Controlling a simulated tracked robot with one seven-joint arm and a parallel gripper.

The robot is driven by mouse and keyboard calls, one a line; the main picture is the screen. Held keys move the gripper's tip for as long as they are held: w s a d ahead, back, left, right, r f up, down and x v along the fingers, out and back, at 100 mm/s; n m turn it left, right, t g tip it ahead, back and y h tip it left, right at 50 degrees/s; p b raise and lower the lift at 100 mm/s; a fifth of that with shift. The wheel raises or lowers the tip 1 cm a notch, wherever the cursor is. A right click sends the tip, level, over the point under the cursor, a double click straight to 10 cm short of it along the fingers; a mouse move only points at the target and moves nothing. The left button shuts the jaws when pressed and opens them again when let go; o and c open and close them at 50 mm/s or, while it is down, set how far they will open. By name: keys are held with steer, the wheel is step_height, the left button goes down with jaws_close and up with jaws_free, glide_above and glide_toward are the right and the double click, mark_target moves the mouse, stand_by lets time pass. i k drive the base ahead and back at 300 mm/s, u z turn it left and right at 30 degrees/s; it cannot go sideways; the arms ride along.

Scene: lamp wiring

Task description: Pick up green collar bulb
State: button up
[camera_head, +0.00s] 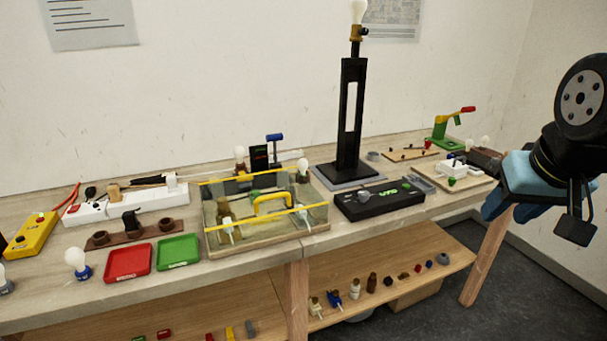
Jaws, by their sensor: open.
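I cannot make out for certain a bulb with a green collar. A small green piece (452,181) shows at the white block on the right of the bench, too small to tell what it is. A bulb with a blue collar (77,262) stands upright at the left front of the bench. A pale bulb (302,168) stands at the clear box, its collar unclear. My gripper (508,211), blue and black, is open, empty and raised at the far right, apart from every bulb.
A clear box with a yellow handle (322,208) stands mid-bench. A tall black lamp (346,110) rises behind a black case (378,202). Red (128,274) and green (178,263) trays lie at the front. The lower shelf (400,290) holds several small parts.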

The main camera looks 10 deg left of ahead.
mark_target(302, 164)
steer(key=u, duration=0.1)
steer(key=i, duration=1)
steer(key=z, duration=0.1)
